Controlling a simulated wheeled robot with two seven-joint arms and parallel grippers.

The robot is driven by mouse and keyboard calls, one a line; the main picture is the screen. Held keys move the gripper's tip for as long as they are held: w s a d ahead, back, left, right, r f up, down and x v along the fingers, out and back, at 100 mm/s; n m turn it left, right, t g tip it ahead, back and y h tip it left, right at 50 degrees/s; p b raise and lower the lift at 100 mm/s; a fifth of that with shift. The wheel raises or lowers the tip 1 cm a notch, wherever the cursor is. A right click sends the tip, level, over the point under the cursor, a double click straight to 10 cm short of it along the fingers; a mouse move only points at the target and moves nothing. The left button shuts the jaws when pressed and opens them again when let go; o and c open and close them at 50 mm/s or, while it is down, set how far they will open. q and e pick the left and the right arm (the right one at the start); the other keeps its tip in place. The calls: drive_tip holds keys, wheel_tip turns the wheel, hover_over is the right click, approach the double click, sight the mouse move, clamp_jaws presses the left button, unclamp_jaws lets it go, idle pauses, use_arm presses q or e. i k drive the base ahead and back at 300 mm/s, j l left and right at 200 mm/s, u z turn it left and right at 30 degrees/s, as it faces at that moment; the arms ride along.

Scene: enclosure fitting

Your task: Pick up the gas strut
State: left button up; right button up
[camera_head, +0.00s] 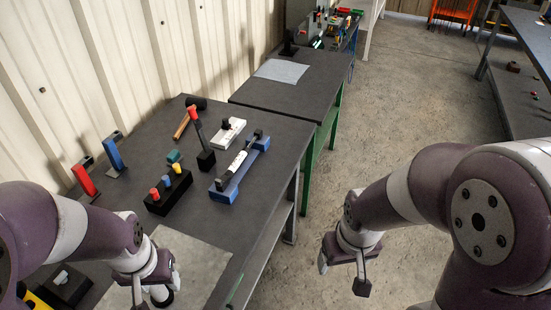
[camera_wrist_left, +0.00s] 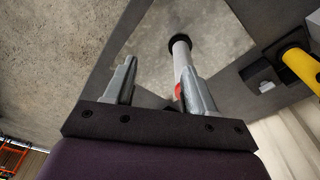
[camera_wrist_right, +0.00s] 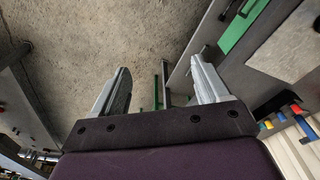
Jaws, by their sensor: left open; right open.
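The gas strut (camera_head: 238,161) appears to be the dark cylinder with a white label and a thinner end, lying in a blue cradle (camera_head: 226,194) near the right edge of the near table. My left gripper (camera_head: 140,294) is open above the pale mat at the near end, well short of the cradle. In the left wrist view its fingers (camera_wrist_left: 156,68) are apart, with a pale cylinder with a black end (camera_wrist_left: 181,50) behind the right finger. My right gripper (camera_head: 343,272) is open and empty over the floor, right of the table. The strut is not recognisable in the wrist views.
A black block (camera_head: 176,199) with red and yellow pegs stands left of the cradle. The pale mat (camera_head: 205,262) has bare room. Another table (camera_head: 310,97) adjoins.

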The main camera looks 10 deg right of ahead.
sight(238, 162)
drive_tip(key=i+l+u, duration=0.15)
drive_tip(key=i+l, duration=1.55)
drive_tip(key=i+l+u, duration=0.15)
drive_tip(key=u, duration=0.3)
drive_tip(key=i+l+u, duration=0.15)
drive_tip(key=u, duration=0.35)
drive_tip(key=i+l+u, duration=0.1)
drive_tip(key=l+u, duration=0.35)
drive_tip(key=j, duration=0.15)
